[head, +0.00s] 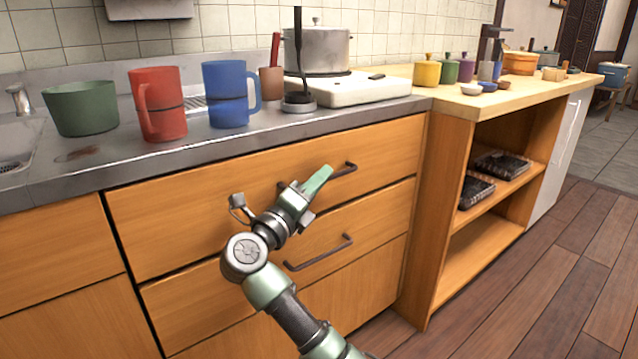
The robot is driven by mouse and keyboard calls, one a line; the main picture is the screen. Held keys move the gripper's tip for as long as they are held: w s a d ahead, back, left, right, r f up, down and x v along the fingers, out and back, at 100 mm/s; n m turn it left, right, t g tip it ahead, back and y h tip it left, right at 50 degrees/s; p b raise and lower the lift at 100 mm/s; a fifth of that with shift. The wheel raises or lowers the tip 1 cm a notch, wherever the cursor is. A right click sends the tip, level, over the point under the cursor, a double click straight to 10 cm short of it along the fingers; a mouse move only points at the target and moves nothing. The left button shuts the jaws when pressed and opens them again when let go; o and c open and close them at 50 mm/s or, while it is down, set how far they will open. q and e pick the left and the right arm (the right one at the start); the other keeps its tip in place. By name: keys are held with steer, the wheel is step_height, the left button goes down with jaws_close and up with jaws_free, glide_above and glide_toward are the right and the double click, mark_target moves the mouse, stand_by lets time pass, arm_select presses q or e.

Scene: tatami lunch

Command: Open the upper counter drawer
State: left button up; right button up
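The upper counter drawer (200,225) has a wide orange-brown wooden front below the steel counter. It looks closed, its front flush with the cabinet. Its dark bar handle (345,169) shows at its right end; the middle is hidden behind my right gripper. My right gripper (312,190), with a green fingertip, is in front of the upper drawer at the handle, overlapping it in the head view. I cannot tell whether it touches the handle or how far apart its fingers are. My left gripper is not in view.
A lower drawer with its own handle (320,252) is just below my gripper. A green bowl (81,108), red mug (157,104), blue mug (228,95) and a pot (318,50) stand on the counter above. An open shelf (488,235) stands right. Wooden floor (540,300) is clear.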

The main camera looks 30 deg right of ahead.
jaws_close()
stand_by(1.4)
